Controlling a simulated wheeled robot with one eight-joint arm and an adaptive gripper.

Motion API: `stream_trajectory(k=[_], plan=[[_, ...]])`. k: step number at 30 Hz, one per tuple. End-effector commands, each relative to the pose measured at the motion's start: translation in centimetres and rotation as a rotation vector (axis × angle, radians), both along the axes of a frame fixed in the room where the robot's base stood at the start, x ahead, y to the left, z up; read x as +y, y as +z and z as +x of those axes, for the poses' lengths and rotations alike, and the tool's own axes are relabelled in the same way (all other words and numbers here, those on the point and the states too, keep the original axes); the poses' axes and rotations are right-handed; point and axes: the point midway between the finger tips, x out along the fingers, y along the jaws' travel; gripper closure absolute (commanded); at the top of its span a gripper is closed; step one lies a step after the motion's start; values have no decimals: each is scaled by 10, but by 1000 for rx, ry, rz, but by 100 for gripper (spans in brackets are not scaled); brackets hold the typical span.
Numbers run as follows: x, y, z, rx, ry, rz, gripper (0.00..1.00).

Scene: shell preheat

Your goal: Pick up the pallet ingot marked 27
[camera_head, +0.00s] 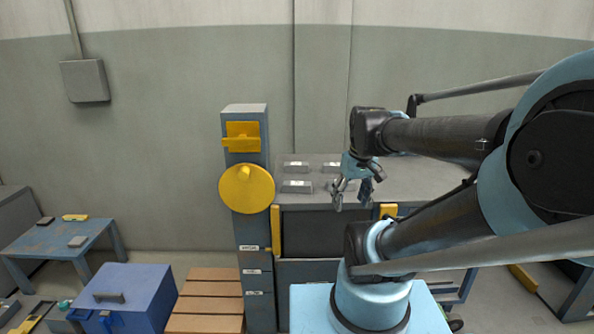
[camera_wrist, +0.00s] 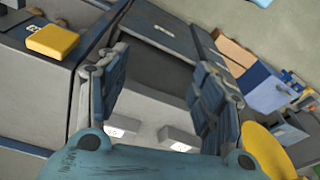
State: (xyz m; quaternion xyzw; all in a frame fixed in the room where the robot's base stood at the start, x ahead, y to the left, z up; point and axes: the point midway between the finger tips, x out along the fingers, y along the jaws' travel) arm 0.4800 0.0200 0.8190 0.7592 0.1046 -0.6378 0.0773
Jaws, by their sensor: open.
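Several grey ingots with small white labels lie on the grey bench top in the head view: one at the back left (camera_head: 295,167), one at the front left (camera_head: 297,187), one at the back right (camera_head: 331,167). Another, at the front right, is partly hidden behind my gripper (camera_head: 352,198). The numbers are too small to read, so I cannot tell which is marked 27. My gripper is open and empty over the bench. In the wrist view its two fingers (camera_wrist: 157,90) stand apart, with two labelled ingots (camera_wrist: 122,126) (camera_wrist: 179,138) low between them.
A grey column with a yellow disc (camera_head: 246,188) stands at the bench's left front. A blue box (camera_head: 125,295) and wooden slats (camera_head: 208,300) are on the floor. A small blue table (camera_head: 70,240) at left holds several blocks. The wall is behind the bench.

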Motion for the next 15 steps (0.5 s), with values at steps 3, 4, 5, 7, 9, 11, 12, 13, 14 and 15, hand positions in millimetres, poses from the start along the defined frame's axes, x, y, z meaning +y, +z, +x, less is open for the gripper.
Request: stream_trajectory(k=[3,4,5,7,9,11,12,13,14,15], plan=[[7,27,32,6,117,13,39],[9,33,39,6,148,15,39],[11,38,47,6,179,19,39],[15,51,65,7,252,28,39],[20,62,84,7,322,37,39],[24,72,101,3,383,44,39],[26,77,113,1,425,50,39],[28,81,121,0,455,54,39],[30,85,130,-2,486,58,39],[32,90,141,-5,527,63,39]])
